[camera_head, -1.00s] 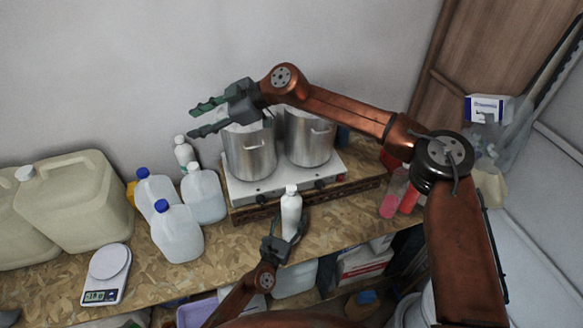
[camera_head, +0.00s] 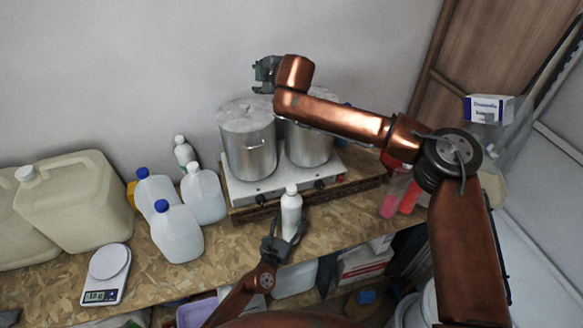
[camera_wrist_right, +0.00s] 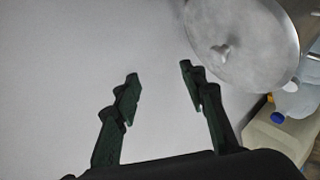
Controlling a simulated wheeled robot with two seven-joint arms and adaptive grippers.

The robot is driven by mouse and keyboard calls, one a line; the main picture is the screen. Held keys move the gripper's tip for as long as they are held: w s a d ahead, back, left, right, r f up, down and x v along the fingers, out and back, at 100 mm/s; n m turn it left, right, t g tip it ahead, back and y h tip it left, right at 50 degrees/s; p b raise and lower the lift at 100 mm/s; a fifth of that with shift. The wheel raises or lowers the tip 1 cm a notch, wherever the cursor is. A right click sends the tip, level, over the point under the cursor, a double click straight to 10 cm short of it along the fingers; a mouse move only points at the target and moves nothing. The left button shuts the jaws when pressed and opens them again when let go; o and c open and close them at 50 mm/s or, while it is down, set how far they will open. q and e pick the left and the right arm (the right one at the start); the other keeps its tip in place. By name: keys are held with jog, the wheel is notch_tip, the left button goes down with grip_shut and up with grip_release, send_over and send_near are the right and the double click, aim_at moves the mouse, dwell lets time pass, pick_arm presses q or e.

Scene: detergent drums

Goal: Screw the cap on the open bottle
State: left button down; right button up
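A slim white bottle (camera_head: 291,214) stands upright at the front edge of the table, before the hot plate. Its top looks white; I cannot tell if a cap is on it. My left gripper (camera_head: 284,238) has its fingers around the bottle's lower part and seems closed on it. Another white bottle (camera_head: 184,154) with a pale top stands at the back left against the wall. My right gripper (camera_head: 266,73) is raised above the left pot near the wall. In the right wrist view its fingers (camera_wrist_right: 160,88) are spread with nothing between them. I see no loose cap.
Two lidded metal pots (camera_head: 249,150) stand on a white hot plate (camera_head: 262,186). Several jugs (camera_head: 176,235) stand left of it, with big cream canisters (camera_head: 75,205) and a scale (camera_head: 106,274). Red containers (camera_head: 410,198) are at right. Table between scale and bottle is partly clear.

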jog(key=s+d+f+g, duration=0.1)
jog(key=f, duration=0.1)
jog(key=s+d+f+n+h, duration=0.1)
jog(key=f, duration=0.1)
jog(key=s+d+f+g+h, duration=0.1)
jog(key=f, duration=0.2)
jog(key=shift+s+d+n+g, duration=0.1)
jog(key=shift+s+n+g, duration=0.05)
jog(key=shift+n+g, duration=0.2)
jog(key=s+d+f+n+g+h, duration=0.2)
jog(key=s+d+f+n+g, duration=0.1)
jog(key=s+f, duration=0.2)
jog(key=n+g+h, duration=0.2)
jog(key=n+g, duration=0.3)
send_over(291, 188)
jog(key=w, duration=0.1)
notch_tip(291, 188, down, 5)
jog(key=shift+f, duration=0.2)
jog(key=shift+s+d+f+n, duration=0.1)
jog(key=shift+s+n, duration=0.15)
jog(key=shift+s, duration=0.2)
jog(key=shift+f, duration=0.1)
jog(key=shift+f, duration=3.9)
jog(key=shift+c, duration=0.2)
grip_shut()
